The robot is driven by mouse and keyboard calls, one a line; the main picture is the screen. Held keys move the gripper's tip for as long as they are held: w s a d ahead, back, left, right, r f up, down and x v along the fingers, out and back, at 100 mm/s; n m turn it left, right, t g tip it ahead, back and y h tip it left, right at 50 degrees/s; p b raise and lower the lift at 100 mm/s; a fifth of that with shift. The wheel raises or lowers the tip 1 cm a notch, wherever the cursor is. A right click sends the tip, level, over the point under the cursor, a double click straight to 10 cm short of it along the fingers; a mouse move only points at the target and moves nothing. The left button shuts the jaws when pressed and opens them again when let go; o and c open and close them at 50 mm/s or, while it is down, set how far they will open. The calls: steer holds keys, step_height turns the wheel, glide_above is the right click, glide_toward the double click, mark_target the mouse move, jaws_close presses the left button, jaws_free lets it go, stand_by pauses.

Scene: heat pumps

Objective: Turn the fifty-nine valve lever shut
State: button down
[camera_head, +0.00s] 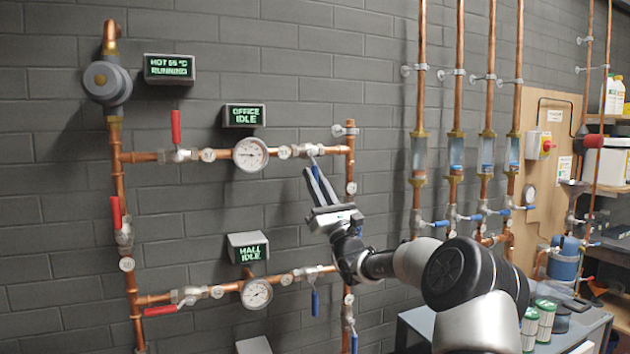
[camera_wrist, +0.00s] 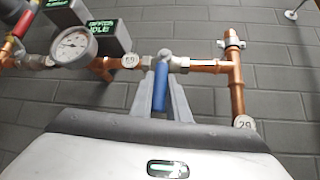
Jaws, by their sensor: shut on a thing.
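The fifty-nine valve (camera_head: 311,150) sits on the upper horizontal copper pipe, right of a round gauge. In the wrist view its round tag (camera_wrist: 129,61) reads 59, just left of the valve body (camera_wrist: 172,62). Its blue lever (camera_wrist: 160,88) hangs down from the valve, roughly square to the pipe. My gripper (camera_head: 317,178) reaches up from below, its two grey fingers on either side of the blue lever and shut on it. In the wrist view my gripper (camera_wrist: 163,84) has the lever between its fingers. In the head view the fingers hide part of the lever.
The gauge (camera_head: 250,154) and OFFICE IDLE display (camera_head: 243,116) are to the left. A vertical pipe with a 29 tag (camera_wrist: 243,122) is close on the right. Below is another blue lever (camera_head: 315,303) on the HALL branch. Red levers (camera_head: 176,127) are further left.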

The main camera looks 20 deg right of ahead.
steer(key=c, duration=1.7)
jaws_free()
steer(key=shift+a, duration=0.1)
steer(key=v, duration=1.7)
steer(key=shift+s+f+p, duration=0.1)
steer(key=shift+f+p, duration=0.1)
steer(key=shift+p, duration=0.15)
steer(key=shift+y, duration=0.3)
